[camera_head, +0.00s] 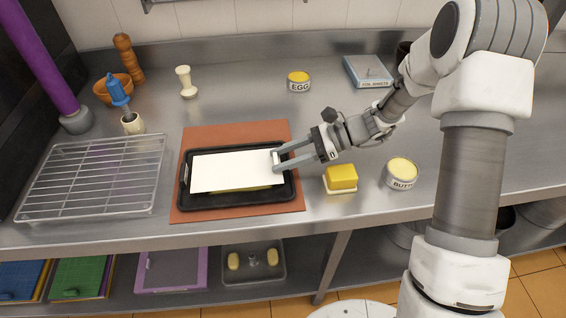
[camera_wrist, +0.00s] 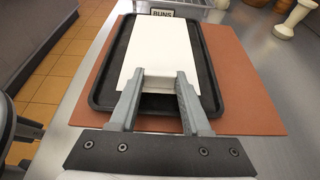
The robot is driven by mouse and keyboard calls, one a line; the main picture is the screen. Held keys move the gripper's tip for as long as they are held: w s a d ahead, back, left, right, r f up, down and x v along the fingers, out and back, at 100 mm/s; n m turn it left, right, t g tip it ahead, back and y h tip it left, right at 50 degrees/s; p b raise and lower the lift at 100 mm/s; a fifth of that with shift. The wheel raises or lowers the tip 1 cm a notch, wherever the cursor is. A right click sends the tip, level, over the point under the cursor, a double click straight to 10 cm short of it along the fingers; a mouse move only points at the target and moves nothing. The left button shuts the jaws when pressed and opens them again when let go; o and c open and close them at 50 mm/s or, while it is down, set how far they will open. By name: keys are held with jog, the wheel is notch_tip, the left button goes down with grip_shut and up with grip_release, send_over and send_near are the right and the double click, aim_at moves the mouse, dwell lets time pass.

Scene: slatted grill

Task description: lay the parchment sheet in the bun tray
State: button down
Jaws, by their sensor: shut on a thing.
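The white parchment sheet (camera_head: 232,172) is flat and held over the black bun tray (camera_head: 240,204) in the head view. My gripper (camera_head: 277,160) is shut on the sheet's right end. The wrist view shows the sheet (camera_wrist: 160,45) running away from my fingertips (camera_wrist: 161,76), with the dark tray (camera_wrist: 205,85) below it. The tray's far end has a label reading BUNS (camera_wrist: 162,13). The sheet lies within the tray's outline, but I cannot tell if it touches the tray floor. Something yellowish shows under the sheet's front edge.
The tray sits on a reddish-brown mat (camera_head: 197,138). A wire rack (camera_head: 95,175) stands to the left. Butter (camera_head: 341,178) and a butter tin (camera_head: 401,174) stand right of the mat. An egg tin (camera_head: 299,81) is behind.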

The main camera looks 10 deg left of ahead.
jog(key=shift+f, duration=0.85)
jog(key=shift+f, duration=0.1)
jog(key=shift+c, duration=1.8)
grip_release()
